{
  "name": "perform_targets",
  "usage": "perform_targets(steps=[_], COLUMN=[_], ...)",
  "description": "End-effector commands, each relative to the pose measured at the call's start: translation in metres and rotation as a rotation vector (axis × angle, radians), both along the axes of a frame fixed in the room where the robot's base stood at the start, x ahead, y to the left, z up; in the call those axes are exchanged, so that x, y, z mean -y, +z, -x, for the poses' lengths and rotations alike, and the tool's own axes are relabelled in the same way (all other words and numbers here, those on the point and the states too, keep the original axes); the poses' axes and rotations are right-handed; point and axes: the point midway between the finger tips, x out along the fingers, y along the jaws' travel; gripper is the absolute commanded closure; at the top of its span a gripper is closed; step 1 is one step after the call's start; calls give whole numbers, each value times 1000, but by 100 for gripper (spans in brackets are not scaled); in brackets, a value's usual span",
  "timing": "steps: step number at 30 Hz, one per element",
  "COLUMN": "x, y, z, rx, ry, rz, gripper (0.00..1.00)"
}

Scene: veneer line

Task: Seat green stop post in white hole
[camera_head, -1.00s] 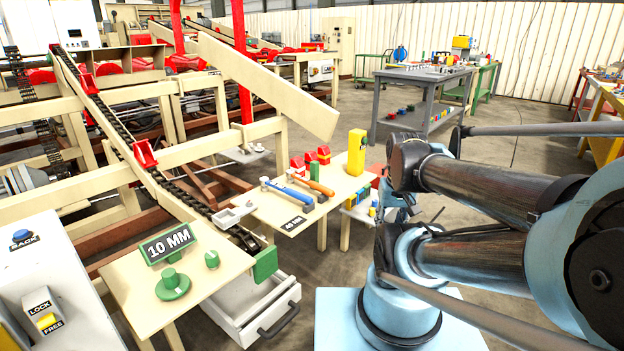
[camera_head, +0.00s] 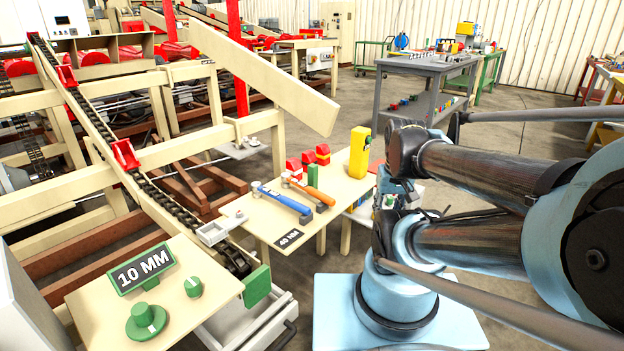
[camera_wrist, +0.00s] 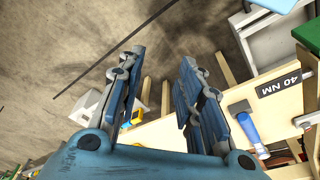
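On the pale table with the 10 MM sign are a flanged green piece (camera_head: 146,321) and a short green cylinder (camera_head: 193,287). A green upright block (camera_head: 313,174) stands beside the red blocks on the 40 NM table. I cannot tell which green piece is the stop post. A white bracket (camera_head: 220,228) sits beside the chain; no white hole can be made out. My gripper (camera_wrist: 163,55) is open and empty in the wrist view, with floor beyond its fingers. In the head view it is partly hidden by my arm, right of the 40 NM table.
The 40 NM table (camera_head: 240,209) carries a blue-handled hammer (camera_head: 287,202), an orange-handled hammer (camera_head: 313,191), red blocks (camera_head: 293,167) and a yellow block (camera_head: 359,152). The 10 MM sign (camera_head: 140,270) stands upright. A chain conveyor (camera_head: 100,134) runs left.

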Motion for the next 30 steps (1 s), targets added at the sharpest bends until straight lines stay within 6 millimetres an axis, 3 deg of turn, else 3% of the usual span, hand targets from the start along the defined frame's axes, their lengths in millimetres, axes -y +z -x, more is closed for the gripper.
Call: perform_targets(steps=[6, 8, 10, 14, 20, 30], x=[0, 0, -1, -4, -17, -51], y=[0, 0, 7, 20, 57, 109], z=[0, 0, 7, -4, -40, -118], rx=[0, 0, 10, 0, -34, -105], ry=[0, 0, -4, -27, -106, -265], rz=[0, 0, -2, -12, -45, -88], gripper=[67, 53, 52, 52, 52, 52])
